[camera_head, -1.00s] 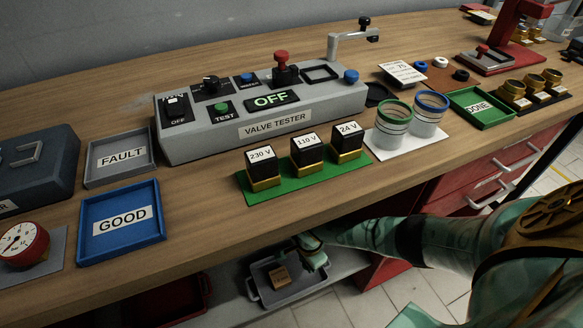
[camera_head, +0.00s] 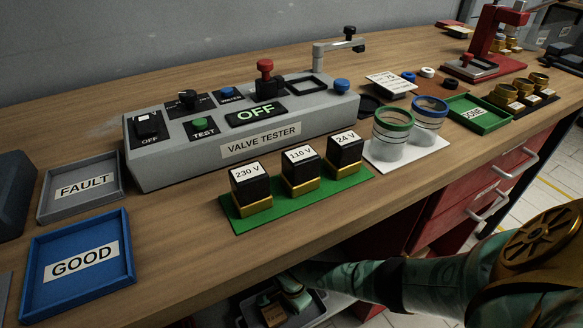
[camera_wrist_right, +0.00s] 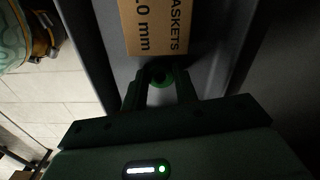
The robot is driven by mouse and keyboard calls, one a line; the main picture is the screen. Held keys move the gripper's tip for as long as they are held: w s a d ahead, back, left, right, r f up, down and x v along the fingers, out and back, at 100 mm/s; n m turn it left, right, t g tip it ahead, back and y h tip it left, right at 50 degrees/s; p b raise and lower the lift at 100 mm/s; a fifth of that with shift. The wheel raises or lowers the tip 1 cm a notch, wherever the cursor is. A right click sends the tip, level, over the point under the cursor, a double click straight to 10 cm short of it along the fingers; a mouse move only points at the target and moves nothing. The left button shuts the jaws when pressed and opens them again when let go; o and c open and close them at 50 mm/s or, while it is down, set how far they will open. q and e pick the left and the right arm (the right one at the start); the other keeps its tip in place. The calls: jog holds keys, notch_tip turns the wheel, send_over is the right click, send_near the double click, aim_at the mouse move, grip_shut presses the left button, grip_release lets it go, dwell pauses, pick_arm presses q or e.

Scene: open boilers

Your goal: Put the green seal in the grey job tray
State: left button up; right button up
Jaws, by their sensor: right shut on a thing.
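My right gripper (camera_head: 294,290) reaches below the bench front, over a grey tray (camera_head: 320,300) on a lower level. In the right wrist view my right gripper (camera_wrist_right: 160,82) is shut on the green seal (camera_wrist_right: 160,76), a small dark green ring between the fingertips. The tray (camera_wrist_right: 90,50) fills the view below it, and the seal is right by the end of a cardboard gaskets box (camera_wrist_right: 155,28) in the tray. I cannot tell whether the seal touches the tray floor. The box (camera_head: 272,311) also shows in the head view. My left gripper is not in view.
The bench edge overhangs the tray. On the bench are the valve tester (camera_head: 240,130), a green mat (camera_head: 290,200) with three coils, a blue GOOD tray (camera_head: 125,270), a grey FAULT tray (camera_head: 118,165), two ringed glass cups (camera_head: 392,130) and a green DONE tray (camera_head: 490,125).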

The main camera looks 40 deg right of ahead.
jog(key=o, duration=0.9)
jog(key=shift+o, duration=0.2)
jog(key=shift+r+p, duration=0.3)
jog(key=shift+r, duration=0.05)
notch_tip(320, 180, up, 6)
jog(key=p, duration=0.4)
jog(key=shift+w+r, duration=0.1)
jog(key=shift+r, duration=0.5)
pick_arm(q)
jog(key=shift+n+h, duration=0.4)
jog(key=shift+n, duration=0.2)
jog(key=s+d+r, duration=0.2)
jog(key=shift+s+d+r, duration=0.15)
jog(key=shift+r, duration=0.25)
pick_arm(e)
jog(key=shift+f, duration=0.1)
